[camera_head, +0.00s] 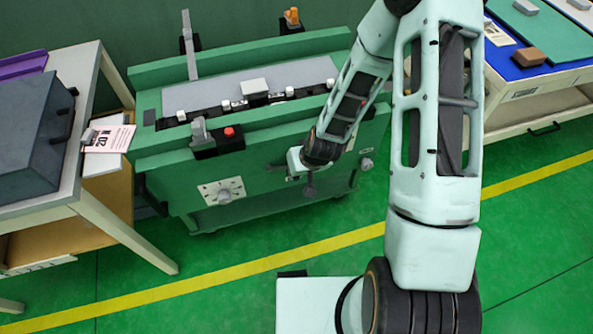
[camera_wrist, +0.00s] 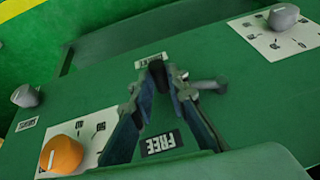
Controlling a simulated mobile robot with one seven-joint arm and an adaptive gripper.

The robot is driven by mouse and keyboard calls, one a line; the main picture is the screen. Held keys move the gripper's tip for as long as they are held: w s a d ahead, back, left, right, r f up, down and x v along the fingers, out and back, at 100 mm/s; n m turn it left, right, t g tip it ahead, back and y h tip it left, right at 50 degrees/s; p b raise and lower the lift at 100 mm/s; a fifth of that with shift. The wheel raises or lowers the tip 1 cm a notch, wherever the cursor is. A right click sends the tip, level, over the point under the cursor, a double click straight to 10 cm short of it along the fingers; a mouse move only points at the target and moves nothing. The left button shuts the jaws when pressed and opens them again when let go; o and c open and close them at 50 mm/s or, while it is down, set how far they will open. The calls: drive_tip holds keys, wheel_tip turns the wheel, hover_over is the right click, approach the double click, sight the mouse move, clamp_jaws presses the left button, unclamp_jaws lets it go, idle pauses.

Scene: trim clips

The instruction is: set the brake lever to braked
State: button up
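My gripper (camera_wrist: 162,72) is at the front panel of the green machine. Its dark fingers run close together towards their tips, and I cannot tell whether they are apart or shut. A small grey lever-like bar (camera_wrist: 211,85), probably the brake lever, sticks out to the right of the fingertips in the wrist view. Its other end is hidden behind the finger, so contact is unclear. A FREE label (camera_wrist: 160,143) shows between the fingers. Another label (camera_wrist: 151,62), too small to read surely, lies beyond the tips. In the head view my gripper (camera_head: 310,186) hangs before the panel.
An orange knob (camera_wrist: 61,155) and grey knobs (camera_wrist: 25,96) sit around the panel. A dial knob (camera_head: 224,196) is on its left part. A left table (camera_head: 88,70) holds a dark box; a right bench (camera_head: 555,75) stands behind my arm.

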clamp_jaws()
drive_tip(key=shift+f+b, duration=0.2)
drive_tip(key=shift+b, duration=0.1)
drive_tip(key=shift+d+f+y+b, duration=0.1)
drive_tip(key=shift+f+y+b, duration=0.2)
drive_tip(key=shift+y+b, duration=0.15)
drive_tip(key=shift+f+m+g+y+b, duration=0.3)
drive_tip(key=shift+f+y+b, duration=0.15)
drive_tip(key=shift+y+b, duration=0.2)
drive_tip(key=shift+s+a+f+m+g+y+b, duration=0.2)
drive_tip(key=shift+f+y+b, duration=0.3)
drive_tip(key=shift+y, duration=0.35)
drive_tip(key=shift+w+a+f+m+g+y+b, duration=0.1)
drive_tip(key=shift+a+f+m+y+b, duration=0.15)
drive_tip(key=shift+f+y+b, duration=0.45)
drive_tip(key=shift+s+a+f+y, duration=0.15)
drive_tip(key=shift+a+y, duration=0.15)
drive_tip(key=shift+y, duration=0.45)
drive_tip(key=shift+a+b, duration=0.1)
drive_tip(key=shift+b, duration=0.2)
